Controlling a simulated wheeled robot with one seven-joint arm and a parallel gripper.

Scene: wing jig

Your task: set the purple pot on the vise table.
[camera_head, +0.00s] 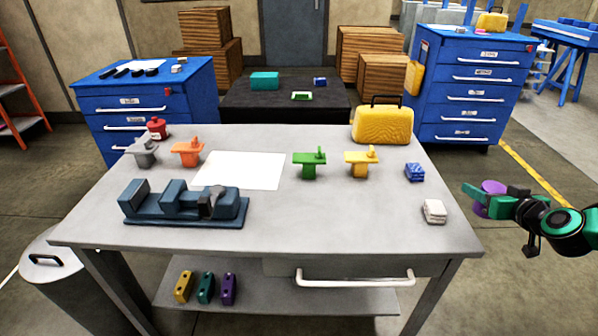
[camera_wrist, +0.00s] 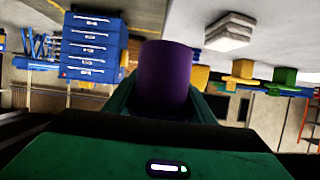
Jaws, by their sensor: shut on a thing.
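The purple pot (camera_wrist: 165,72) is held between the green fingers of my gripper (camera_wrist: 165,100) in the wrist view. In the head view my gripper (camera_head: 492,200) is at the right, beyond the table's right edge, with the purple pot (camera_head: 488,186) partly hidden behind its fingers. The vise table (camera_head: 330,215) is a grey-topped workbench to the left of my gripper. A dark blue vise (camera_head: 185,204) stands on its front left part.
A white stack (camera_head: 434,211) and a blue stack (camera_head: 414,172) sit near the table's right edge. Green (camera_head: 309,163) and yellow (camera_head: 361,163) fixtures, a white sheet (camera_head: 238,170) and a yellow case (camera_head: 382,124) stand farther back. The front middle of the tabletop is clear.

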